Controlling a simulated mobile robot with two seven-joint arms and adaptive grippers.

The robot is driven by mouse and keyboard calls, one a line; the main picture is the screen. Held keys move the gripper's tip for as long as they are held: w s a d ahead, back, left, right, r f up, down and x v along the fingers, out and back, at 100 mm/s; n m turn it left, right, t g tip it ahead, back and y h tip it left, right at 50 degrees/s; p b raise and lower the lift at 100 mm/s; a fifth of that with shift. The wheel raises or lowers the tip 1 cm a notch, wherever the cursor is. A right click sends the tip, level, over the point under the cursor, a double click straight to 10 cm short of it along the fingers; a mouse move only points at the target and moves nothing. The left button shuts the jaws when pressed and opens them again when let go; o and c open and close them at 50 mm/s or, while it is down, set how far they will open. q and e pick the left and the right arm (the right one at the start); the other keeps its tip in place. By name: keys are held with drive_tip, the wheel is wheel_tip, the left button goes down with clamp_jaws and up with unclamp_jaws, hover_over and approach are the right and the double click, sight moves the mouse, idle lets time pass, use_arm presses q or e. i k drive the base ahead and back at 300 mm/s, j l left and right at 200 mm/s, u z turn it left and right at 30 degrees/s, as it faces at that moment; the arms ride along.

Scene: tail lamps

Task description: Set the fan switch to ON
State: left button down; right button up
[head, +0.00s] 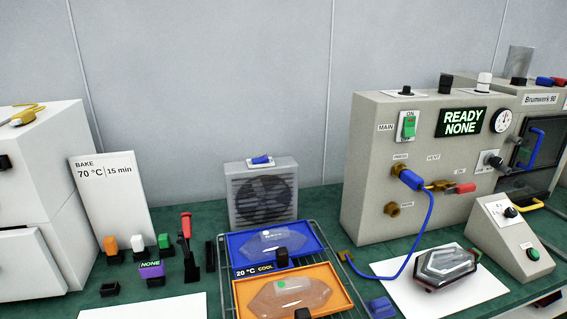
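The fan (290,190) is a grey box with a dark round grille, standing at the back middle of the green bench. Its switch (261,160) is a small blue lever on a light plate on top of the box. The lever appears tilted, with its right end a little higher. The plate's lettering is too small to read, so I cannot tell which setting it is at. Neither of my grippers shows in the head view.
In front of the fan, a blue tray (238,252) and an orange tray (345,303) hold clear lamp covers on a wire rack. A red-handled lever (186,225) stands left of the fan. A grey machine (365,160) with a blue hose stands right.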

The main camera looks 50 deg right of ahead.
sight(264, 158)
drive_tip(key=z, duration=1.35)
